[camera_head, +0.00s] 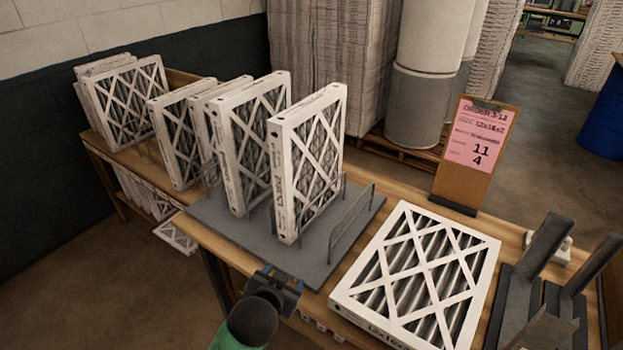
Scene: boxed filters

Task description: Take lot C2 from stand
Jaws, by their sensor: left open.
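Two white-framed pleated filters stand upright on a grey stand (335,258) with wire dividers. The nearer stand filter (310,165) is at the right, and the other stand filter (252,145) is just left of it. Their edge print is too small to read, so I cannot tell which is lot C2. My left gripper (284,275) is open and empty at the stand's front edge, in front of and below the nearer filter, apart from it. My right gripper is not in view.
A filter (418,275) lies flat on the table right of the stand. A clipboard with a pink order sheet (475,135) stands behind it. Dark angled holders (540,265) are at the right. More filters (125,100) stand at the left.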

